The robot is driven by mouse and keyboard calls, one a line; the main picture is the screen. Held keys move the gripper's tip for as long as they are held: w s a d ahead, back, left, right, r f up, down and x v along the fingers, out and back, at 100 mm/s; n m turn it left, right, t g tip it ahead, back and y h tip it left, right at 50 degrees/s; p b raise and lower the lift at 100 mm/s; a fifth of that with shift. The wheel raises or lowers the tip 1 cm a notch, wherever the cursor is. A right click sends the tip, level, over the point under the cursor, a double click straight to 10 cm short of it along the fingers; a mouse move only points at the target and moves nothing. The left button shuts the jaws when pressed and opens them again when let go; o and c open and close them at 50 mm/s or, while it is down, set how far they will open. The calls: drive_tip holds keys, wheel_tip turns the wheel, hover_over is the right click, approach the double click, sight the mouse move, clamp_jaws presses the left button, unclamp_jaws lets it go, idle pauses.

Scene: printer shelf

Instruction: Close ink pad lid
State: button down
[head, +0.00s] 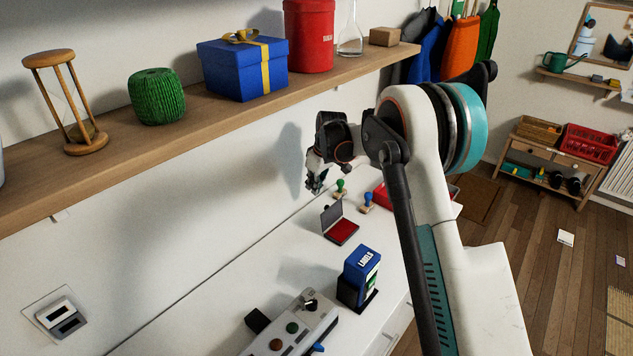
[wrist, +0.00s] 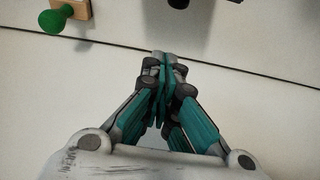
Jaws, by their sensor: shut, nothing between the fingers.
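The ink pad (head: 341,231) lies on the white counter in the head view, a red pad in a dark case. Its lid (head: 332,212) stands raised at the pad's left side, so the case is open. My gripper (head: 316,188) is above the counter, up and to the left of the ink pad in the picture, and apart from it. In the wrist view my gripper (wrist: 165,62) has its fingertips together with nothing between them. I cannot make out the ink pad for certain in the wrist view; only dark parts show at its top edge.
A green-handled stamp (head: 340,187) and a blue-handled stamp (head: 367,203) stand behind the pad. The green one shows in the wrist view (wrist: 58,20). A blue labels box (head: 360,268) and a device with knobs (head: 290,330) stand nearer. A wooden shelf (head: 130,140) runs above the counter.

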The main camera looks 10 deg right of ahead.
sight(329, 214)
drive_tip(key=b+x, duration=0.1)
drive_tip(key=x, duration=0.3)
drive_tip(key=shift+s, duration=0.1)
drive_tip(key=s+d, duration=0.1)
drive_tip(key=s+d+b, duration=0.1)
drive_tip(key=shift+s+r, duration=0.15)
drive_tip(key=shift+s, duration=0.2)
drive_tip(key=shift+s+d+r, duration=0.1)
drive_tip(key=shift+s+d, duration=0.05)
drive_tip(key=shift+d, duration=0.05)
drive_tip(key=shift+s+d+r+t+y, duration=0.15)
drive_tip(key=shift+s+d+t+y, duration=0.05)
drive_tip(key=shift+t+y, duration=0.2)
